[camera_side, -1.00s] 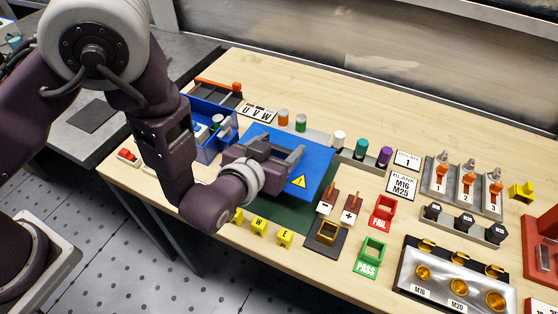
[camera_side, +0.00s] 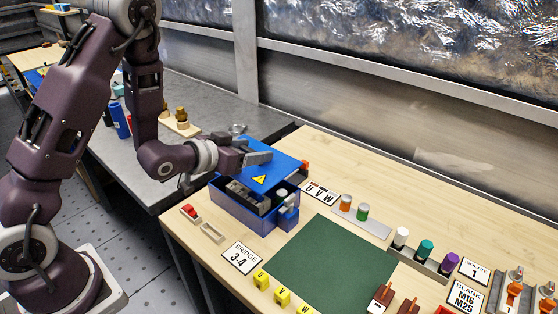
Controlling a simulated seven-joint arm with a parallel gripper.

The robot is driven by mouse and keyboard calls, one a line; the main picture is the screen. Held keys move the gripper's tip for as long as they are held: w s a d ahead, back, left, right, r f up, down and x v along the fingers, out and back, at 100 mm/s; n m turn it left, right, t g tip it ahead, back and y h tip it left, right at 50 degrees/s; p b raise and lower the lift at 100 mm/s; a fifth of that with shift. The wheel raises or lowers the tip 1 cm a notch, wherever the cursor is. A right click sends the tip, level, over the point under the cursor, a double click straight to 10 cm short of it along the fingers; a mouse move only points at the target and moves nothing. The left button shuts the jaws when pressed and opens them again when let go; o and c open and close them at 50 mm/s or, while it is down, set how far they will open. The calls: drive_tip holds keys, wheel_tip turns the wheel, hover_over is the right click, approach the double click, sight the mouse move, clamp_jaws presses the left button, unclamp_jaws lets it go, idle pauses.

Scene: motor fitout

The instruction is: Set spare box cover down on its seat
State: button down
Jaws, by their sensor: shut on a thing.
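The spare box cover (camera_side: 278,173) is a flat blue plate with a yellow warning triangle. My gripper (camera_side: 262,157) is shut on the cover's raised grey handle. The cover is over the back part of an open blue box (camera_side: 238,213) near the left end of the wooden bench. The box's front part is uncovered and shows dark and light parts inside. I cannot tell whether the cover touches the box rim. A seat for the cover cannot be made out; whatever lies under the plate is hidden.
The green mat (camera_side: 330,262) is bare. A U V W card (camera_side: 322,194), orange and green cylinders and a red switch (camera_side: 190,211) are near the box. Yellow letter blocks (camera_side: 281,297) line the mat's front edge. A grey bench (camera_side: 190,100) with bottles is behind.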

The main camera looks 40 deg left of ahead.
idle(0.3)
drive_tip(key=shift+f, duration=2.9)
drive_tip(key=shift+f, duration=0.85)
drive_tip(key=shift+c, duration=1.2)
unclamp_jaws()
wheel_tip(320, 180, up, 10)
drive_tip(key=shift+r, duration=0.1)
